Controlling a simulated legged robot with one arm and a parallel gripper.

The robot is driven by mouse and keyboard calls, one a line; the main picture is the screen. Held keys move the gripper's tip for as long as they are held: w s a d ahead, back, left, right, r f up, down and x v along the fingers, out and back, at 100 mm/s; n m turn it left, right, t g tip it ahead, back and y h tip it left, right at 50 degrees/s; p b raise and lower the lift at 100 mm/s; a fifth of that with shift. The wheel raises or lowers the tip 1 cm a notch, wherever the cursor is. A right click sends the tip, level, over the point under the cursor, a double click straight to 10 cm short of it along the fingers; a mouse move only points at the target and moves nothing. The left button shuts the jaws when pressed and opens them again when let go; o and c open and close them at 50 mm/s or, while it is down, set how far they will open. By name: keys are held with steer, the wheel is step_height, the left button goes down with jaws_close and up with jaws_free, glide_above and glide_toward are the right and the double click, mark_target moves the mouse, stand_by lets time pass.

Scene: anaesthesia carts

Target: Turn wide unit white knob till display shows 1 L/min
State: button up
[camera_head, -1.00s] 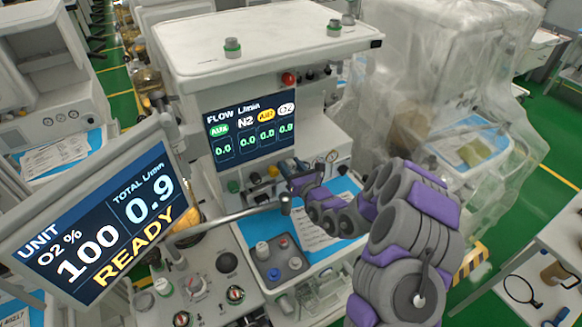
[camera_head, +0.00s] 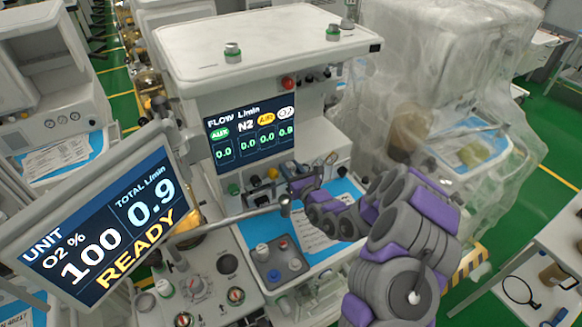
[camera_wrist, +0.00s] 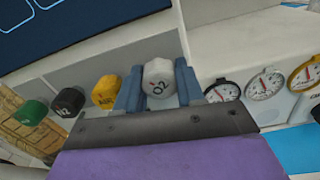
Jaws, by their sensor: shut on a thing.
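The white O2 knob (camera_wrist: 159,78) sits between the two blue fingers of my gripper (camera_wrist: 158,92) in the wrist view, and the gripper is shut on it. In the head view my gripper (camera_head: 290,178) is at the knob row below the flow display, and the knob is hidden there. The flow display (camera_head: 251,136) reads 0.0, 0.0, 0.0 and 0.9, with 0.9 under the white O2 label. The tilted unit display (camera_head: 105,225) reads O2 100%, total 0.9 L/min and READY.
Yellow (camera_wrist: 106,92), black (camera_wrist: 69,102) and green (camera_wrist: 31,112) knobs stand left of the white one. Round gauges (camera_wrist: 265,84) are close on the right. A metal arm (camera_head: 235,217) crosses in front of the cart. A plastic-draped unit (camera_head: 440,90) stands at right.

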steer(key=shift+r+p, duration=0.25)
steer(key=shift+p, duration=0.2)
steer(key=shift+f+n+p, duration=0.2)
steer(key=shift+n+p, duration=0.3)
steer(key=shift+n, duration=0.1)
steer(key=o, duration=0.8)
steer(key=shift+s+d, duration=0.1)
steer(key=p+v, duration=0.3)
steer(key=v, duration=1.4)
steer(key=shift+d+f, duration=0.15)
